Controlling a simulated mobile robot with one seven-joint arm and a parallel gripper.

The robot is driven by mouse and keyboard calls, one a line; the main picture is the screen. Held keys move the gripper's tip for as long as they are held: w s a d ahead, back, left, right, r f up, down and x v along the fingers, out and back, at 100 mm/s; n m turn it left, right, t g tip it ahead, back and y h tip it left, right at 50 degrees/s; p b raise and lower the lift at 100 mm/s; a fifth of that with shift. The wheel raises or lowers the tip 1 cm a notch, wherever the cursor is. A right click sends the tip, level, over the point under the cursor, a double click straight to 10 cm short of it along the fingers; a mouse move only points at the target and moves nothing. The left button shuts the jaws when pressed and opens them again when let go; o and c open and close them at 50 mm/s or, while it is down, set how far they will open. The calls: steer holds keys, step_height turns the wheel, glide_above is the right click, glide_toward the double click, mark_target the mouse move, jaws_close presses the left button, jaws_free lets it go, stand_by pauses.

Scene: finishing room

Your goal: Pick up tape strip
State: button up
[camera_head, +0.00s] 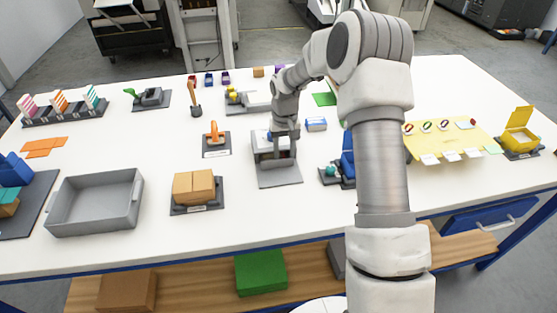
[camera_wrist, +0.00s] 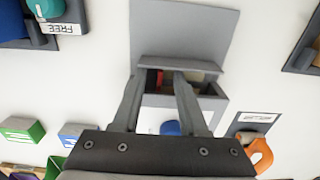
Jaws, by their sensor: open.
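A grey open-fronted holder (camera_head: 278,175) stands near the middle of the table, with a flat grey plate at its front. In the wrist view the holder (camera_wrist: 186,40) is straight ahead; a red piece (camera_wrist: 153,79) and a beige piece (camera_wrist: 193,76) show inside its opening. I cannot tell for sure which thing is the tape strip. My gripper (camera_wrist: 158,80) is open, its two fingers apart at the holder's opening, with nothing seen gripped. In the head view my gripper (camera_head: 284,130) is over the holder and partly hides it.
An orange-handled tool (camera_head: 214,134) on a dark base stands left of the holder. Cardboard boxes (camera_head: 194,186) and a grey tray (camera_head: 95,203) lie at the front left. A blue-and-white block (camera_head: 316,124) is just right of my gripper. Bare table lies between the items.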

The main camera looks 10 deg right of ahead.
steer(key=shift+c, duration=0.3)
jaws_close()
stand_by(0.3)
